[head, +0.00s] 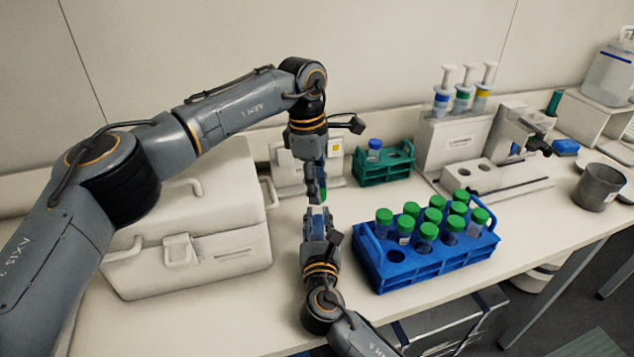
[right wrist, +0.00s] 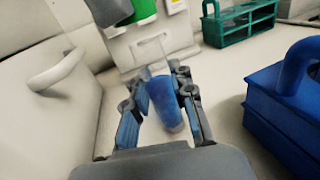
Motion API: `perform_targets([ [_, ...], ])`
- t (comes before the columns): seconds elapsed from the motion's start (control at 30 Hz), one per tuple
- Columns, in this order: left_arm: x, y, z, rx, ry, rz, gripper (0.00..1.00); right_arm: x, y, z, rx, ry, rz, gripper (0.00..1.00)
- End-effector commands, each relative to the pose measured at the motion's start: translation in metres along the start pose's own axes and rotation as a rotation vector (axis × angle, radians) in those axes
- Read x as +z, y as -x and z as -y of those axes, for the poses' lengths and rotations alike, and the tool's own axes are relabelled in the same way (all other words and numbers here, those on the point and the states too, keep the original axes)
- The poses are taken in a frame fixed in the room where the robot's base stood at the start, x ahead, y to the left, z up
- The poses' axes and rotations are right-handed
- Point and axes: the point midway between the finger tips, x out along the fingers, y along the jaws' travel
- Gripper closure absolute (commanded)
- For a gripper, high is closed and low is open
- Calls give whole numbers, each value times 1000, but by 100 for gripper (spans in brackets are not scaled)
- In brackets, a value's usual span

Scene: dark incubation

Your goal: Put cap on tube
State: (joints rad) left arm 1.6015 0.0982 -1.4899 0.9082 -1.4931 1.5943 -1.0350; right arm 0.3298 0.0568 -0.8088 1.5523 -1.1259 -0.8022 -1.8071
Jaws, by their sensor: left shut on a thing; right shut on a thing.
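My left gripper (head: 316,195) points down and is shut on a green cap (head: 323,188). The cap also shows at the top of the right wrist view (right wrist: 145,10), partly cut off. My right gripper (head: 318,222) is just below it, pointing away from the front edge, shut on a blue tube. In the right wrist view the tube (right wrist: 165,103) stands slightly tilted between the fingers, its open end towards the top. In that view the cap is above and a little left of the tube, apart from it. In the head view the fingers largely hide the tube.
A blue rack (head: 430,270) with several green-capped tubes stands to the right. A green rack (head: 385,172) with one blue-capped tube is behind. A white case (head: 190,240) stands close on the left. A pipette stand (head: 450,135) and a metal cup (head: 598,187) are farther right.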

Motion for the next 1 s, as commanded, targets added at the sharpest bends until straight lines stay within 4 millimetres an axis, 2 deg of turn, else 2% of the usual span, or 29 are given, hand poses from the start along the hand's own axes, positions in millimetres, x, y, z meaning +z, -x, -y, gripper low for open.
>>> perform_targets([
  [0.23,-2,-13,0,0,-1,0,78,0,0,0,0,0,0,100],
  [0.97,-2,-17,1,0,-2,0,78,0,0,0,0,0,0,100],
  [1.0,-2,-18,1,-1,-2,0,80,0,0,0,0,0,0,100],
])
